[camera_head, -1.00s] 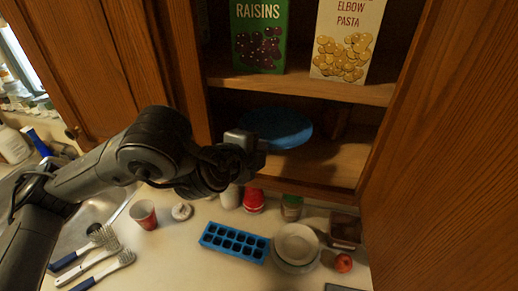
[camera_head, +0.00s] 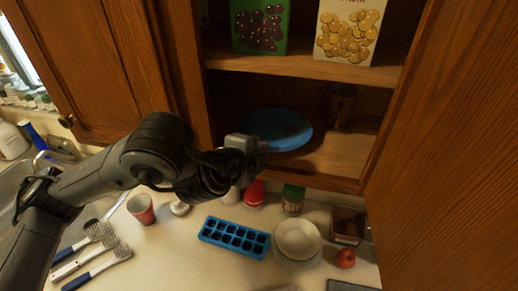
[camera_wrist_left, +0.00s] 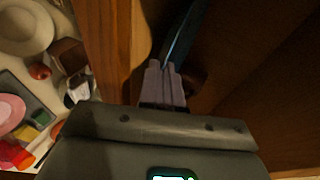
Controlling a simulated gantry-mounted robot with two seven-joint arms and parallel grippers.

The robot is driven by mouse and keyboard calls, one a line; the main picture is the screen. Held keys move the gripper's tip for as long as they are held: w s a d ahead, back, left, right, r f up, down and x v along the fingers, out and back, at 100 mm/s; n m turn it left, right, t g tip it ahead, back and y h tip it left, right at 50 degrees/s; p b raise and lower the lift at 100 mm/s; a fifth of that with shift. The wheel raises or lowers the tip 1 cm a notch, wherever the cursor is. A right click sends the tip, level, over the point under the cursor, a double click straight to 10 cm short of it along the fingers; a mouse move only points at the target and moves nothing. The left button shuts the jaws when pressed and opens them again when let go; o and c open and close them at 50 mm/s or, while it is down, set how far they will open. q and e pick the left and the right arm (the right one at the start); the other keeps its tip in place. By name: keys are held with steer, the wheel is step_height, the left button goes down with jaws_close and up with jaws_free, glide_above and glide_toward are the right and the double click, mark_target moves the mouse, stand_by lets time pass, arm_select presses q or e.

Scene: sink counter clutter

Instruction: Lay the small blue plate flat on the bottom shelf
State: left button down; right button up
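The small blue plate (camera_head: 280,128) is inside the open cupboard, just above or at the bottom shelf (camera_head: 335,156). I cannot tell if it touches the shelf. My left gripper (camera_head: 258,148) is at the plate's near left edge. In the left wrist view the fingers (camera_wrist_left: 165,82) are close together on the edge of the plate (camera_wrist_left: 180,38), which shows edge-on as a thin blue strip. My right gripper is in neither view.
A dark object (camera_head: 340,104) stands at the back right of the bottom shelf. The raisins box (camera_head: 259,28) and pasta box (camera_head: 348,35) stand on the shelf above. Below, the counter holds a blue ice tray (camera_head: 235,238), stacked dishes (camera_head: 298,240) and a red cup (camera_head: 141,208).

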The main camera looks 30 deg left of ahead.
arm_select(q)
steer(key=shift+f+b, duration=0.3)
steer(key=shift+f, duration=0.1)
stand_by(0.6)
steer(key=c, duration=1.2)
jaws_free()
steer(key=shift+w, duration=0.1)
steer(key=shift+c, duration=0.2)
steer(key=shift+f, duration=0.1)
steer(key=shift+f, duration=0.25)
steer(key=shift+s+r+p, duration=0.35)
steer(key=shift+r+p, duration=0.05)
steer(key=shift+r, duration=0.05)
steer(key=p+v, duration=0.6)
steer(key=v, duration=0.4)
steer(key=shift+r, duration=0.25)
